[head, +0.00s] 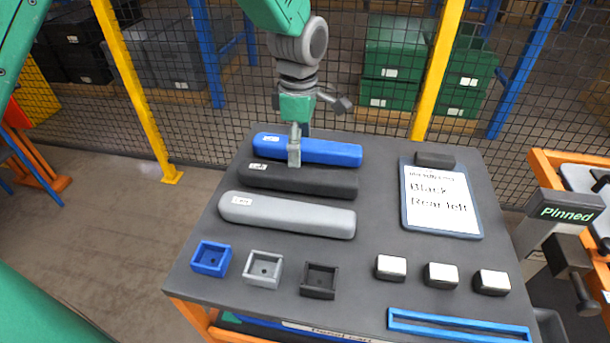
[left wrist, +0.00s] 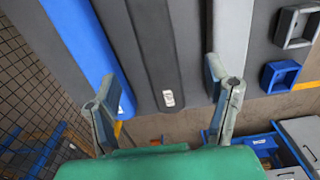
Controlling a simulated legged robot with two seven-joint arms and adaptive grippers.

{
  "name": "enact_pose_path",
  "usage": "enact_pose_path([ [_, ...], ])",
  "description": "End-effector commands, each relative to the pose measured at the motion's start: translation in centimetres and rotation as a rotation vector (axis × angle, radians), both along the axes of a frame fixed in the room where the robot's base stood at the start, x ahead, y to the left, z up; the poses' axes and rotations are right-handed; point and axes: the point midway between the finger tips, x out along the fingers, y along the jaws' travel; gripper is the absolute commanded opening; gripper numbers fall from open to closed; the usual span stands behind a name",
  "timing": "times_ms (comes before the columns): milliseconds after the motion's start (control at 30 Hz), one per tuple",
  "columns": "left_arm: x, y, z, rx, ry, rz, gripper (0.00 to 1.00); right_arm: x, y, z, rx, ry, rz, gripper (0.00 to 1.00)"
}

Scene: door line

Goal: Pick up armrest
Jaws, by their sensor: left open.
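Three long armrests lie side by side on the dark table top: a blue one (head: 330,152) at the back, a black one (head: 325,184) in the middle, a grey one (head: 300,218) in front. Each carries a small white label near its left end. My left gripper (head: 295,158) points down over the blue and black armrests. In the left wrist view it is open (left wrist: 162,78), with the black armrest (left wrist: 150,45) between its fingers, the blue one (left wrist: 78,35) by the left finger and the grey one (left wrist: 232,35) by the right. Contact cannot be told. My right gripper is not seen.
A clipboard (head: 440,200) reads "Black Rear left". Blue (head: 211,259), grey (head: 262,269) and black (head: 319,281) square holders, three white-topped blocks (head: 440,275) and a blue tray (head: 460,326) sit in front. A "Pinned" sign (head: 566,213) stands right. Mesh fence (head: 210,110) runs behind.

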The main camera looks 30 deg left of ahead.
Motion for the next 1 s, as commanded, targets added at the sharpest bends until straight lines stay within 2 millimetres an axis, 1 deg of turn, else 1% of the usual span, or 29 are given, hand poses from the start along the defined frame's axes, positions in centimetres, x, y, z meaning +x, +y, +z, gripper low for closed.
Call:
enact_pose_path([
  [33, 0.0, 0.1, -1.3, -0.002, 0.006, 0.001, 0.71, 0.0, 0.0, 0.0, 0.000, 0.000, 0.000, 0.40],
  [100, 0.0, 0.3, -2.7, -0.004, 0.005, 0.001, 0.71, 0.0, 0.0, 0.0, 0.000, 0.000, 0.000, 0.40],
  [200, 0.1, 0.5, -4.2, -0.005, 0.004, 0.001, 0.71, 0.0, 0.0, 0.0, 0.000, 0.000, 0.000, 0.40],
  [467, 0.0, 0.2, -6.0, -0.002, 0.003, 0.000, 0.71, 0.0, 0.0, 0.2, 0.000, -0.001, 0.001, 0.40],
  [700, 0.1, 0.1, -9.5, 0.001, 0.003, 0.000, 0.71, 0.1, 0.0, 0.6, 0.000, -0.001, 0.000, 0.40],
  [833, 0.1, 0.3, -10.2, 0.000, 0.000, 0.000, 0.71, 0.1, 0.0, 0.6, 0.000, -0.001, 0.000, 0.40],
  [1000, 0.0, 0.5, -10.3, -0.002, -0.001, 0.000, 0.71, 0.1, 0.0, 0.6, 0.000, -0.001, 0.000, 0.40],
])
